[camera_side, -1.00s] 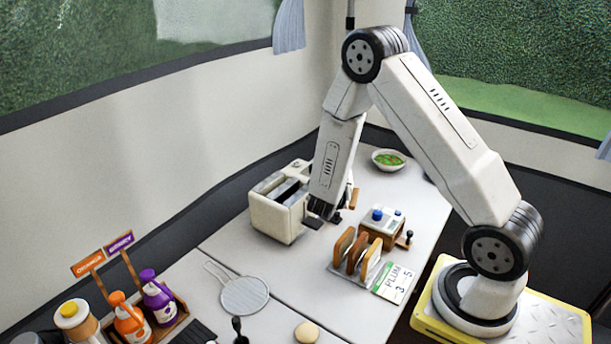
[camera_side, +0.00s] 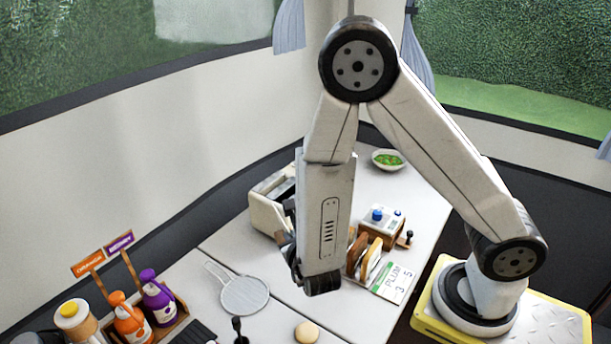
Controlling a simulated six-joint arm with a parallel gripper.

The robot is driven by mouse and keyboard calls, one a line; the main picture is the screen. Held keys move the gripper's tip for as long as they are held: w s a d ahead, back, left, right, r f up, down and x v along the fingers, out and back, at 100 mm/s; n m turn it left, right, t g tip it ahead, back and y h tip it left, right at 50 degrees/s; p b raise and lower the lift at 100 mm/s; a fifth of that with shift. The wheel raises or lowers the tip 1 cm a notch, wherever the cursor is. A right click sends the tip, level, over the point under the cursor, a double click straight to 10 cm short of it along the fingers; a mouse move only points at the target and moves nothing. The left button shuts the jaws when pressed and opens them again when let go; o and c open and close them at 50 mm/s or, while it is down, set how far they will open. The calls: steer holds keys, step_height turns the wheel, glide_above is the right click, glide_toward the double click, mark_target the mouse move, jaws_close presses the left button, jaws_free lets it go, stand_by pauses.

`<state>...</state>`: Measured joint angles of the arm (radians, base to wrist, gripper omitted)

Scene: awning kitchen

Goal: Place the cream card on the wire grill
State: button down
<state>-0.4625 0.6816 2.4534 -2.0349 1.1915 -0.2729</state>
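A pale card (camera_side: 394,282) with a green edge and the print "PLUM 3 5" lies flat on the table, right of the toast rack. It is the only card-like thing I can make out, and I cannot be sure that it is the cream card. The wire grill (camera_side: 245,295) is a round mesh with a looped handle, lying flat and bare on the table left of my gripper. My gripper (camera_side: 303,278) hangs over the table between the grill and the toast rack. Its fingers are mostly hidden by the arm, so whether it is open or holds anything does not show.
A toaster (camera_side: 266,214) stands behind my gripper, partly covered. Brown slices stand in the rack (camera_side: 370,264), beside a box with a blue knob (camera_side: 378,213). A green-filled bowl (camera_side: 387,158) is at the back. A bun (camera_side: 307,332), and orange (camera_side: 130,322) and purple (camera_side: 157,298) bottles are in front.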

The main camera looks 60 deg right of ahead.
steer(key=shift+n+t+y, duration=0.6)
steer(key=shift+n+y, duration=0.3)
steer(key=shift+s+a+r, duration=0.1)
steer(key=shift+s+a, duration=0.25)
steer(key=shift+a, duration=0.35)
steer(key=shift+s+a+r, duration=0.1)
steer(key=shift+s+a, duration=0.2)
steer(key=shift+a, duration=0.35)
steer(key=shift+s+a, duration=0.35)
steer(key=shift+a, duration=0.35)
glide_above(244, 291)
step_height(244, 291, down, 9)
steer(key=shift+s+f, duration=0.2)
steer(key=shift+s, duration=0.05)
steer(key=shift+w+a+f, duration=0.1)
steer(key=shift+w+f, duration=0.05)
steer(key=shift+f, duration=0.75)
steer(key=shift+w+f, duration=0.1)
steer(key=shift+f, duration=0.8)
steer(key=shift+f, duration=0.55)
